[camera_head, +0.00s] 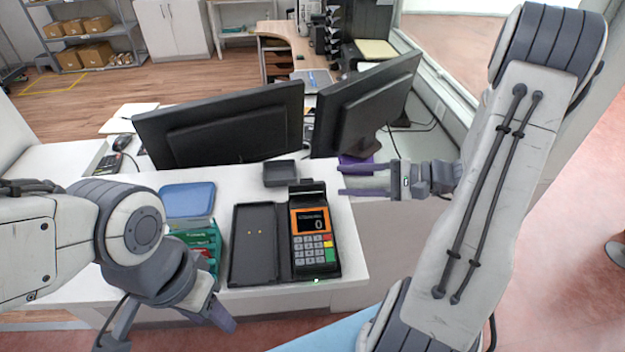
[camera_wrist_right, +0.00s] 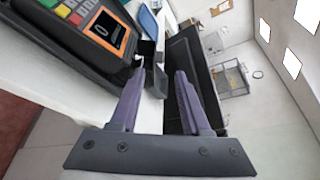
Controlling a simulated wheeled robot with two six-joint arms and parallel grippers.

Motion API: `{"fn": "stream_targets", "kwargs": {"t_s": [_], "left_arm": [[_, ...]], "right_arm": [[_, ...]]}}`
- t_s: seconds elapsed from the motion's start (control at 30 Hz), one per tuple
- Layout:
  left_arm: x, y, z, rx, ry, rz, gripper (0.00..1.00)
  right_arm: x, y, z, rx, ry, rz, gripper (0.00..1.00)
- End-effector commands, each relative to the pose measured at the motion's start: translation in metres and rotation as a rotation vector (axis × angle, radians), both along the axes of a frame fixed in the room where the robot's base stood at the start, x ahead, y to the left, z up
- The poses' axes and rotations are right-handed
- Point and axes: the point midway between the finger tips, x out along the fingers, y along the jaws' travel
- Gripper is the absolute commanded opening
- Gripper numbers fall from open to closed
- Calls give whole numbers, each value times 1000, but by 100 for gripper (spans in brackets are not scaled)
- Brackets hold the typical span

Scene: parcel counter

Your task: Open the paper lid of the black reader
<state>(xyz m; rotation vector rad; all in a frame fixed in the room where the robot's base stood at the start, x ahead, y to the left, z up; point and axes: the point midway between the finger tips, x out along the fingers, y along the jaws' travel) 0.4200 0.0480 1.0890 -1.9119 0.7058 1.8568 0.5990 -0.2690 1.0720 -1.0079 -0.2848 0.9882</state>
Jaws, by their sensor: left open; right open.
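The black reader (camera_head: 313,236) lies on the white counter, with an orange-framed screen and a keypad. It also shows in the right wrist view (camera_wrist_right: 108,28), at upper left. A dark flap, the paper lid (camera_head: 307,188), is at its far end; I cannot tell surely how far it is raised. My right gripper (camera_head: 340,180) is open and empty, to the right of the lid and apart from it, fingers pointing left. It also shows in the right wrist view (camera_wrist_right: 158,82). My left gripper (camera_head: 170,322) is open and empty at the counter's front left, away from the reader.
An open black case half (camera_head: 254,245) lies left of the reader. A small dark tray (camera_head: 281,174) sits behind it. Blue and green boxes (camera_head: 187,200) stand at left. Two monitors (camera_head: 222,128) (camera_head: 366,105) stand behind. The counter's right edge is close to the reader.

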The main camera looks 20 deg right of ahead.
Motion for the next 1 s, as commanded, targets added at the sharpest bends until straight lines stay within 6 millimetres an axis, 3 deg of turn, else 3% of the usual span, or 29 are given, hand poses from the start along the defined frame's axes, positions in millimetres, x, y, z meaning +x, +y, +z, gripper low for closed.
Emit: {"fn": "stream_targets", "kwargs": {"t_s": [0.2, 0.4, 0.83, 0.87, 0.97, 1.0], "left_arm": [[0, 0, 13, 0, 0, 0, 50], [0, 0, 19, 0, 0, 0, 50], [0, 0, 21, 0, 0, 0, 50], [0, 0, 21, 0, 0, 0, 50], [0, 0, 21, 0, 0, 0, 50], [0, 0, 21, 0, 0, 0, 50]], "right_arm": [[23, 37, -7, 2, 5, 9, 47], [39, 61, -15, 2, 6, 7, 47], [47, 70, -19, -1, 4, 4, 47], [47, 70, -19, -1, 4, 4, 43], [46, 70, -19, -1, 4, 4, 5], [46, 70, -19, -1, 4, 4, 0]]}}
